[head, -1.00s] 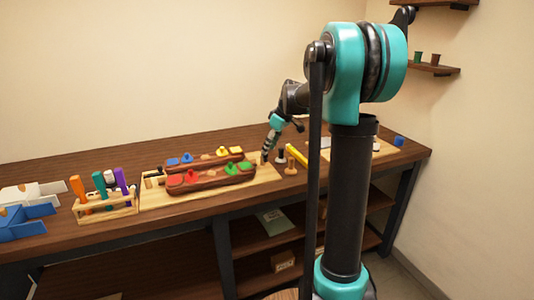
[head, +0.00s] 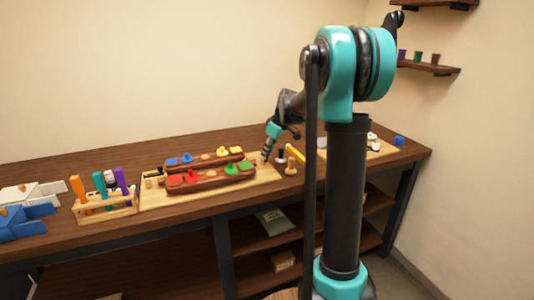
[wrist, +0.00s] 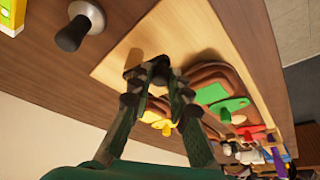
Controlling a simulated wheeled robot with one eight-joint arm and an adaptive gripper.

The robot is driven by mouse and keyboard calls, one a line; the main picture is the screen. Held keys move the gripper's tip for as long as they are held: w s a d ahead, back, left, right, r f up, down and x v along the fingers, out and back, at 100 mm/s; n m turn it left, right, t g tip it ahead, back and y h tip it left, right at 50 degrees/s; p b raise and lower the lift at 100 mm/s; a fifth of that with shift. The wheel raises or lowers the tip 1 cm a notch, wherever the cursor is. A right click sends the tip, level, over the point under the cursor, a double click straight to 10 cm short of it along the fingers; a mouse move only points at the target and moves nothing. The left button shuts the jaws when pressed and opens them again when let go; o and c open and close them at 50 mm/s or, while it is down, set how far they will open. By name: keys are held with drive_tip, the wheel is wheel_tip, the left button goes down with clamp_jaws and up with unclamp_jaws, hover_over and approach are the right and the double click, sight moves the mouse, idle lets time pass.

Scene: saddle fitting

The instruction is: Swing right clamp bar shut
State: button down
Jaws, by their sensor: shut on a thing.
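My gripper (wrist: 148,72) is shut in the wrist view, its dark fingertips meeting around a small dark piece above the pale wooden board (wrist: 130,50). That piece is probably an end of the right clamp bar, but the fingers hide most of it and I cannot tell its angle. In the head view my gripper (head: 266,155) is low at the right end of the board (head: 205,195). Two brown rails lie on the board. The front rail (head: 210,181) carries red and green pieces, the back rail (head: 206,163) blue and yellow ones.
A dark-topped peg (head: 280,155) and a wooden peg (head: 291,166) stand just right of the board, with a yellow piece (head: 296,154) beside them. A rack of coloured handles (head: 105,207) stands to the left. Bare table lies in front of the pegs.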

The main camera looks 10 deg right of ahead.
drive_tip(key=shift+a, duration=0.15)
drive_tip(key=shift+a+m+t+h, duration=0.3)
drive_tip(key=shift+a+m, duration=0.2)
drive_tip(key=shift+m, duration=0.6)
drive_tip(key=a+m, duration=0.1)
drive_tip(key=m, duration=0.1)
drive_tip(key=shift+w+a+m+t+h, duration=0.1)
drive_tip(key=shift+a+m+t+h, duration=0.05)
drive_tip(key=shift+m+t+h, duration=0.2)
drive_tip(key=a+m+h, duration=0.1)
drive_tip(key=m, duration=0.1)
drive_tip(key=w+a+m+h, duration=0.1)
drive_tip(key=m, duration=0.1)
drive_tip(key=shift+w+m, duration=0.1)
drive_tip(key=shift+m, duration=0.15)
drive_tip(key=m, duration=0.1)
drive_tip(key=w+a+m+h, duration=0.1)
drive_tip(key=m, duration=0.1)
drive_tip(key=shift+w+a, duration=0.1)
drive_tip(key=shift+w, duration=0.1)
drive_tip(key=shift+w+a+m+h, duration=0.15)
drive_tip(key=shift+w+m+h, duration=0.2)
drive_tip(key=shift+m, duration=0.55)
drive_tip(key=shift+w+a+m+h, duration=0.15)
drive_tip(key=shift+w+m+h, duration=0.2)
drive_tip(key=shift+m, duration=0.55)
drive_tip(key=c, duration=1.4)
unclamp_jaws()
drive_tip(key=shift+c, duration=0.2)
